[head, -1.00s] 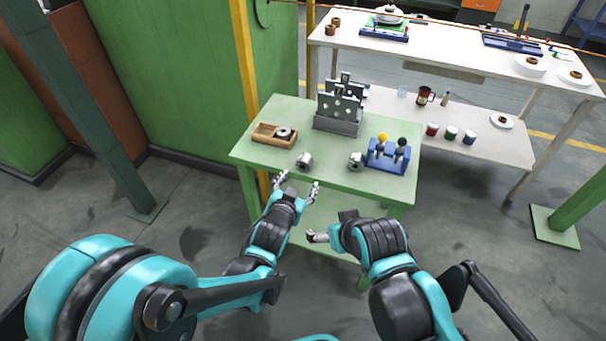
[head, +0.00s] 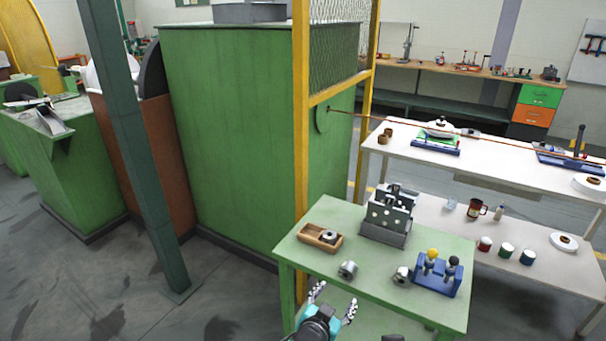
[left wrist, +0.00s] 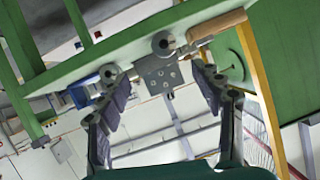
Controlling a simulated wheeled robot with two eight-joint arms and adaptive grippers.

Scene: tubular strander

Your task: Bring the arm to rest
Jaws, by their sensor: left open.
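My left gripper (head: 333,301) is at the bottom of the head view, in front of the near edge of the green table (head: 322,265). Its two fingers are spread, with nothing between them. In the left wrist view the left gripper (left wrist: 162,82) also shows open and empty, with the green table (left wrist: 120,52) beyond the fingers. The fingers look apart from the table, though the exact gap is hard to tell. My right gripper is out of view; only a small dark piece shows at the bottom edge of the head view.
The table holds a wooden tray (head: 312,240), two metal cylinders (head: 348,270) (head: 401,275), a grey rack with plates (head: 388,212) and a blue stand (head: 436,281) with yellow and black knobs. A yellow post (head: 300,130) and green cabinet (head: 235,130) stand behind.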

